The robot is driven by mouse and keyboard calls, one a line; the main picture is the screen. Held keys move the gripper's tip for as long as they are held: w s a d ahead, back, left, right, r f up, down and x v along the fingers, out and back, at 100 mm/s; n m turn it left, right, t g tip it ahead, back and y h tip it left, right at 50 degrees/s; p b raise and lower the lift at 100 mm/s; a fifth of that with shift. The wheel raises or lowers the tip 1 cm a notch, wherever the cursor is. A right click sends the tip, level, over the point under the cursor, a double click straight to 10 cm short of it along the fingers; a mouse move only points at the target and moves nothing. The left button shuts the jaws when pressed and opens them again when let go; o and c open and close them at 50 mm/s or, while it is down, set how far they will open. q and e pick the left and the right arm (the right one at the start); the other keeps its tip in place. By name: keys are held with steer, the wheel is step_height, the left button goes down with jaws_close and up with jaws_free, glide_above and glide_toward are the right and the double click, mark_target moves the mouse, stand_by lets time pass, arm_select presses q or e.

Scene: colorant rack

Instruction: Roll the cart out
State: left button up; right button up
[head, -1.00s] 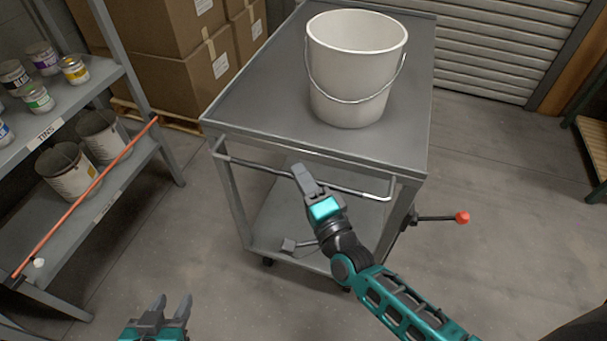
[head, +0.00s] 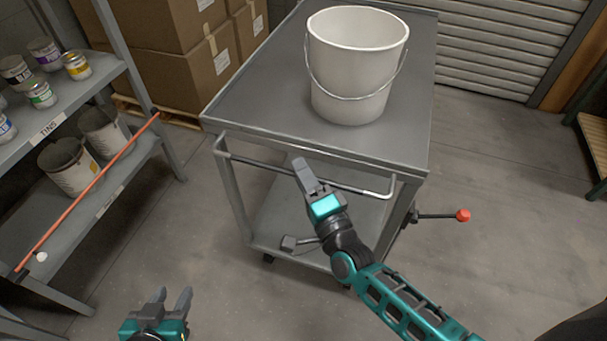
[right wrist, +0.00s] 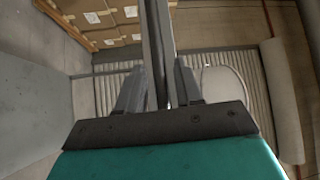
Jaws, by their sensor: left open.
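The grey cart (head: 255,105) stands in the middle of the head view, its near end towards me. Its metal push handle (head: 250,163) runs across that end. My right gripper (head: 308,176) is at the handle's middle. In the right wrist view its fingers (right wrist: 158,88) sit on either side of a bar, seemingly closed on it. My left gripper (head: 171,298) is open and empty above the floor, left of the cart. A lever with a red knob (head: 463,216) sticks out from the cart's right side. A small pedal (head: 289,243) shows low at the near end.
A white bucket (head: 352,75) stands upright on the cart top. A shelf (head: 105,85) with tins is at left, a red pole (head: 85,195) along it. Cardboard boxes (head: 185,85) are behind left, a shutter (head: 490,50) behind. Floor (head: 500,275) at right is clear.

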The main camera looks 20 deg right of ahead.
steer(key=v, duration=1.3)
steer(key=shift+b, duration=0.3)
steer(key=shift+a, duration=0.1)
steer(key=s+d+f+n+g+h, duration=0.2)
steer(key=f+n+g, duration=0.6)
steer(key=n, duration=0.8)
steer(key=shift+s+d+n, duration=0.2)
steer(key=shift+d+n, duration=0.2)
steer(key=shift+d, duration=0.6)
steer(key=shift+d+f, duration=0.1)
